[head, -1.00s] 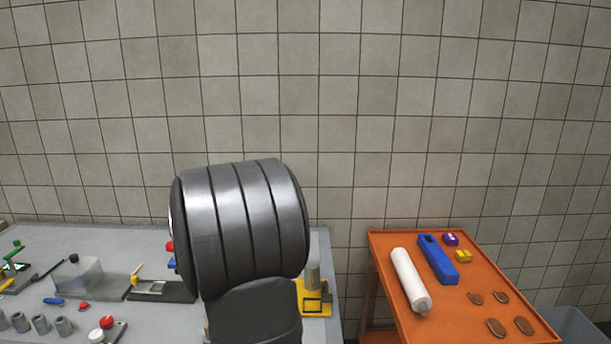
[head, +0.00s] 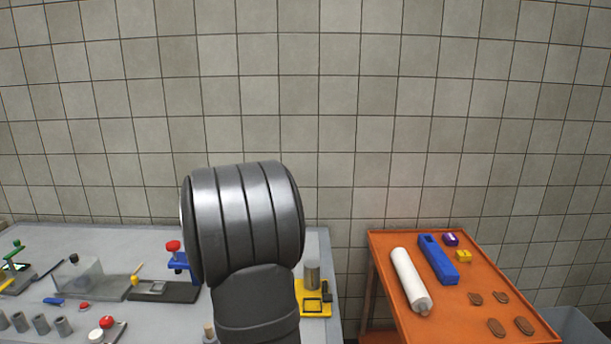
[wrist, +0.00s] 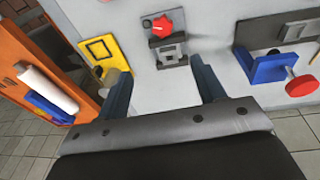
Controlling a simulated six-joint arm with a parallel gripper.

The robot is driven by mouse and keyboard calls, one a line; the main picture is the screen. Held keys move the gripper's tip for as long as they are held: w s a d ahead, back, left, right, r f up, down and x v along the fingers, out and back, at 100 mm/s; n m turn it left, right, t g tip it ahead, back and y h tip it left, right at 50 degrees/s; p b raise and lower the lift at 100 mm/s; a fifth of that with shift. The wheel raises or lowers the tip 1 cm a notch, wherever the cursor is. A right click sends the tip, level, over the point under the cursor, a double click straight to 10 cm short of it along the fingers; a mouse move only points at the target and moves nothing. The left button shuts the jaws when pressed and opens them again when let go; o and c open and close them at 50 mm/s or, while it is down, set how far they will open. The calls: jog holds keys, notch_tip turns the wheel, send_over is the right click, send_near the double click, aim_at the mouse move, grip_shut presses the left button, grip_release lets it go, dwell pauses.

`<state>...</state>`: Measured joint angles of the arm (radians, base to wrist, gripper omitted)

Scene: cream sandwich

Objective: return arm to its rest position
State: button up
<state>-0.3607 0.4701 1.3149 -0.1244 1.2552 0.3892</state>
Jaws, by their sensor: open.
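My gripper (wrist: 163,92) shows in the wrist view with its two fingers spread apart and nothing between them. It hangs over the near edge of the grey table (wrist: 211,30). A grey device with a red knob (wrist: 162,27) lies beyond the fingertips. In the head view my dark arm stands in front of the grey table (head: 110,238) and hides part of it; the gripper itself is hidden there.
An orange table (head: 385,243) stands at right with a white roll (head: 410,279), a blue block (head: 438,259) and several brown cookies (head: 496,327). A yellow fixture (head: 313,300) and a blue and red press (head: 177,262) flank my arm. A gap separates the tables.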

jog(key=f+n, duration=0.1)
jog(key=f, duration=0.4)
jog(key=w+f+g, duration=0.1)
jog(key=f, duration=0.4)
jog(key=w+f+n, duration=0.1)
jog(key=f, duration=0.5)
jog(key=shift+w+d+f+n+g+y, duration=0.1)
jog(key=shift+w+d+n+g+y, duration=0.1)
jog(key=shift+d+n+g+y, duration=0.15)
jog(key=shift+f, duration=0.35)
jog(key=m, duration=0.3)
jog(key=shift+m, duration=0.35)
jog(key=m, duration=0.4)
notch_tip(320, 180, up, 8)
jog(key=shift+r, duration=0.1)
notch_tip(320, 180, up, 9)
jog(key=n, duration=0.9)
jog(key=f, duration=1.7)
jog(key=shift+s+d+f, duration=0.1)
jog(key=shift+s+d, duration=0.05)
jog(key=shift+s, duration=0.05)
